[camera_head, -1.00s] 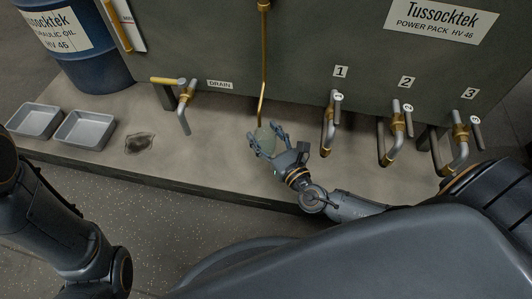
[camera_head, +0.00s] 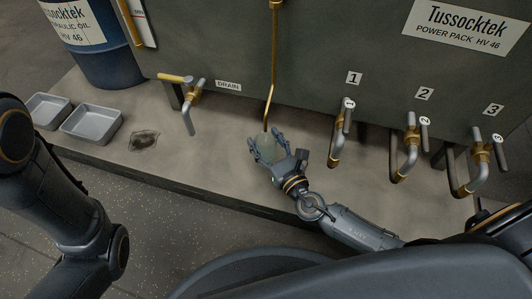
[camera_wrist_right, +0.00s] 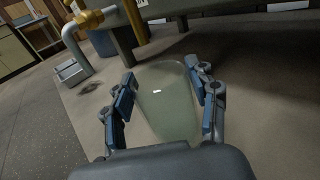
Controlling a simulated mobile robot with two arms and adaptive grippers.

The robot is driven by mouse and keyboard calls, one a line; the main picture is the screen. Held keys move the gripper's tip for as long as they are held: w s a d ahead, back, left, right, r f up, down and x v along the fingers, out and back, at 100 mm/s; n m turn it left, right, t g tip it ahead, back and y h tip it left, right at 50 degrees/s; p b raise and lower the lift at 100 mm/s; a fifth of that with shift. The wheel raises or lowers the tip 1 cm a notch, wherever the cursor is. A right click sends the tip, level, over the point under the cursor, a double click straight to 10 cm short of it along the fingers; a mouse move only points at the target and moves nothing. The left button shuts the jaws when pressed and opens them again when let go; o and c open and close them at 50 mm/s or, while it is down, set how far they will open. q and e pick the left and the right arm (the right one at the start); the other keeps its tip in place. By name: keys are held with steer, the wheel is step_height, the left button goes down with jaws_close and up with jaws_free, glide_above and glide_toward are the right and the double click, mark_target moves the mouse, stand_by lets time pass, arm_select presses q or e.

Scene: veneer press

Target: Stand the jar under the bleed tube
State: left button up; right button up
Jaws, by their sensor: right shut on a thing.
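A translucent greenish glass jar (camera_head: 268,151) is between the fingers of my right gripper (camera_head: 267,149), which is shut on it. In the right wrist view the jar (camera_wrist_right: 168,102) fills the space between the blue finger pads. The thin brass bleed tube (camera_head: 272,60) comes down the front of the power pack and bends near its lower end. In the head view that end shows just above the jar's top. I cannot tell whether the jar's base touches the ledge. My left arm shows at the left; its gripper is out of view.
The concrete ledge (camera_head: 215,160) is bare around the jar. A drain tap (camera_head: 190,103) stands to the left, beyond it a dark stain (camera_head: 144,140) and two grey trays (camera_head: 92,122). Numbered valves, the nearest being valve 1 (camera_head: 341,130), stand to the right.

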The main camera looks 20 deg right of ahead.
mark_target(271, 158)
step_height(271, 158, down, 4)
steer(key=b, duration=0.3)
steer(key=shift+r, duration=0.25)
steer(key=o, duration=1.4)
steer(key=shift+f, duration=0.2)
steer(key=shift+r, duration=0.1)
